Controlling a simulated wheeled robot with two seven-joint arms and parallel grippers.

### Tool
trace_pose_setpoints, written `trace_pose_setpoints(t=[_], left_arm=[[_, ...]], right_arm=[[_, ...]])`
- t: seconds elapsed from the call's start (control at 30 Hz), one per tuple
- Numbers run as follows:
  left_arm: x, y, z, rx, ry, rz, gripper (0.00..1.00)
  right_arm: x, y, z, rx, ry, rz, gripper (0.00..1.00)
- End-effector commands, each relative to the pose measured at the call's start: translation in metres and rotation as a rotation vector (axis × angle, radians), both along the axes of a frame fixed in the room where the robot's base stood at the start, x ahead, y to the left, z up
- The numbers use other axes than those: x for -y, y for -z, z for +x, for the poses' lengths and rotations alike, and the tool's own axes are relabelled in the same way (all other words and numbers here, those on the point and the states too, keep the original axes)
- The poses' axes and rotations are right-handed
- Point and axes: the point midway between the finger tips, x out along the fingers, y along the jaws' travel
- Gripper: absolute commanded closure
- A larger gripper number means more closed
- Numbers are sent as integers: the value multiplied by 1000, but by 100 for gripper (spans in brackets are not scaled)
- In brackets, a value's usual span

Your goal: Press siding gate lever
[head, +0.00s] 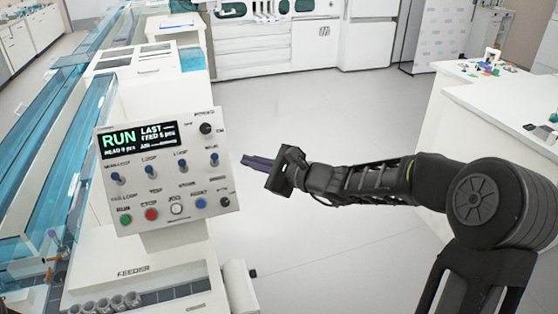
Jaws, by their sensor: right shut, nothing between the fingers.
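A white control panel (140,200) stands at the left, with a display that reads RUN. A row of small blue-capped levers crosses its middle: one at the left (115,179), two in the centre, and one at the right end (214,159). Their labels are too small to read, so I cannot tell which is the siding gate lever. My right gripper (245,161) is shut and empty. Its dark fingers point left at the panel's right edge, and they appear apart from the levers. My left gripper is not in view.
Below the levers are green, red and white buttons (176,208), plus black knobs. Blue transparent covers (40,120) run along the left. A white feeder unit (135,272) sits below the panel. A white counter (490,115) stands at the right. The floor between is clear.

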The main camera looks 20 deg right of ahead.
Motion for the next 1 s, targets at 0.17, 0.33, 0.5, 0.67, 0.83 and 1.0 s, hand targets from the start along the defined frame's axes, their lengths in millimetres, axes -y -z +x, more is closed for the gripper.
trace_pose_setpoints(t=[0.17, 0.33, 0.5, 0.67, 0.83, 1.0], left_arm=[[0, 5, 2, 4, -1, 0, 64], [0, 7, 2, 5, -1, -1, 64], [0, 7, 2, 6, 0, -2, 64], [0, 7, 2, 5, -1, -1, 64], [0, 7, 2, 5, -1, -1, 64], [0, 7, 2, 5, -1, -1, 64]], right_arm=[[22, -21, -27, 3, 3, -5, 100], [36, -36, -45, 2, 2, -2, 100], [42, -41, -53, -1, 0, -1, 100], [42, -42, -54, -2, -1, 0, 100], [42, -42, -53, -2, 0, 0, 100], [42, -42, -53, -1, 0, -2, 100]])
